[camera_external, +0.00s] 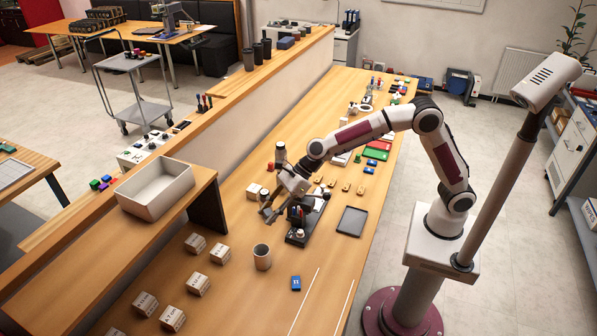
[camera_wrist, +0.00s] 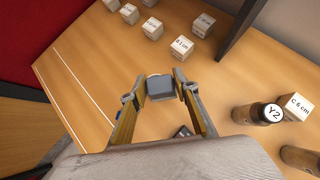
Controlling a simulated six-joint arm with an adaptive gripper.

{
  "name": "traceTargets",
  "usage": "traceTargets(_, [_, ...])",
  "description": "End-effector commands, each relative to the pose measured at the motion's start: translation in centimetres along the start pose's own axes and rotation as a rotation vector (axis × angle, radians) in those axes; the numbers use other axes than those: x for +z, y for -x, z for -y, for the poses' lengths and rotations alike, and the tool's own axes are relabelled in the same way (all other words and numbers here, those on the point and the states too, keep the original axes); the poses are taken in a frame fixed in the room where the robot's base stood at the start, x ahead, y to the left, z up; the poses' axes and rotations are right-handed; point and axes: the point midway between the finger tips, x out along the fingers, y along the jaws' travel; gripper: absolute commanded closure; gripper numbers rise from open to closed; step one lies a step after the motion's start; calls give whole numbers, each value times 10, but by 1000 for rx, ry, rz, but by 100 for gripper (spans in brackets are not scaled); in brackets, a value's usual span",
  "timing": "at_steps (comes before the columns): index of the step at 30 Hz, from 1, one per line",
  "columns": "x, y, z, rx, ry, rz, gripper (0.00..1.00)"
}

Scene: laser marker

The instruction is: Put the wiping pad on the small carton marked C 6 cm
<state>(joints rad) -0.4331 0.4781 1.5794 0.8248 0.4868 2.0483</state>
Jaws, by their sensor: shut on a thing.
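My gripper (camera_wrist: 161,88) is shut on a grey block, which I take to be the wiping pad (camera_wrist: 161,86). In the external view my gripper (camera_external: 269,213) is above the bench, left of the dark stand; the pad is hard to make out there. The small carton marked C 6 cm (camera_wrist: 296,106) is a white-topped box at the right of the wrist view, beside a bottle with a Y2 lid. It is apart from my gripper. A white-topped carton left of my gripper in the external view (camera_external: 254,191) looks like the same one.
The Y2 bottle (camera_wrist: 258,114) and another brown cylinder (camera_wrist: 300,158) stand close to the C carton. Several other labelled cartons (camera_external: 219,253) stand at the front left. A cup (camera_external: 262,257), a dark stand (camera_external: 298,237) and a dark tray (camera_external: 352,221) are near my gripper.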

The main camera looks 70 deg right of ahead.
Motion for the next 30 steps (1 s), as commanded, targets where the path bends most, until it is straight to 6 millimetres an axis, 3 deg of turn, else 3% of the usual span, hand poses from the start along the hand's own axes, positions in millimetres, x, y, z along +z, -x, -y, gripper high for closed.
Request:
traceTargets(3, [18, -24, -33, 39, 43, -4, 93])
traceTargets(13, [52, -74, -120, 124, 136, -16, 93])
traceTargets(21, [64, -93, -162, 157, 176, -21, 93])
traceTargets(30, [70, -107, -196, 181, 206, -25, 93])
